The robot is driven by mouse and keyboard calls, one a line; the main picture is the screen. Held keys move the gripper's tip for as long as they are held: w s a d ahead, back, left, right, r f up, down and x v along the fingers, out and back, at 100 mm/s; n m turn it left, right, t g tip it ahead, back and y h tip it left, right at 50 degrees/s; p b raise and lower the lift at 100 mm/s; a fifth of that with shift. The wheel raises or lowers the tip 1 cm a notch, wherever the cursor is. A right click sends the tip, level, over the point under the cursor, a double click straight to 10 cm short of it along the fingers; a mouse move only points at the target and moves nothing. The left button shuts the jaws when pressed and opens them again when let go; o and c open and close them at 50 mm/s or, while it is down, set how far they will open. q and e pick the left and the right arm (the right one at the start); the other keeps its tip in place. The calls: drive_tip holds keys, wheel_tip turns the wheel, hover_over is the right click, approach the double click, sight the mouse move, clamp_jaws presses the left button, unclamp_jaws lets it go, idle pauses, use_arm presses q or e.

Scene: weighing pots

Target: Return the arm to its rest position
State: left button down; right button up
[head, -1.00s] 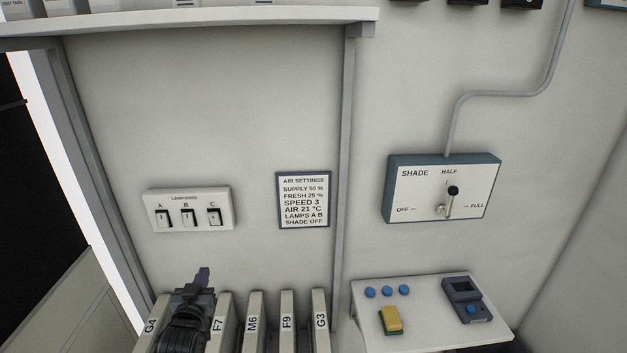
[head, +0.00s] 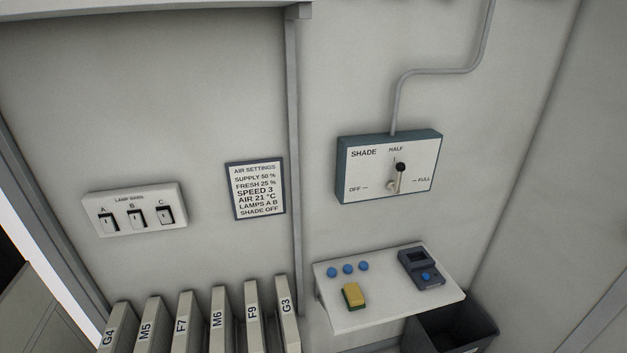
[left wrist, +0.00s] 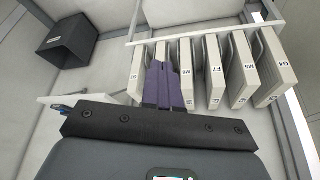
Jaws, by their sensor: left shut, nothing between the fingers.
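My left gripper (left wrist: 163,86) shows in the left wrist view, its purple fingers together and empty. In that view the fingers overlap the row of labelled grey panels, covering part of those at the left of the row; I cannot tell the gap between them. In the head view no gripper is visible. My right gripper is in neither current view.
Upright panels such as M6 (head: 220,321) stand below the lamp bank (head: 134,209) and the air settings sign (head: 255,189). The shade box (head: 389,168) is on the wall. A small shelf (head: 375,317) holds a sponge (head: 353,296) and a handheld device (head: 421,269). A dark bin (head: 452,329) sits below.

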use_arm(q)
wheel_tip(320, 180, up, 16)
drive_tip(key=s+g+p, duration=0.1)
drive_tip(key=s+p, duration=0.1)
drive_tip(key=p, duration=1.4)
drive_tip(key=shift+a+f+m, duration=0.15)
drive_tip(key=shift+m, duration=0.15)
drive_tip(key=c, duration=1.8)
unclamp_jaws()
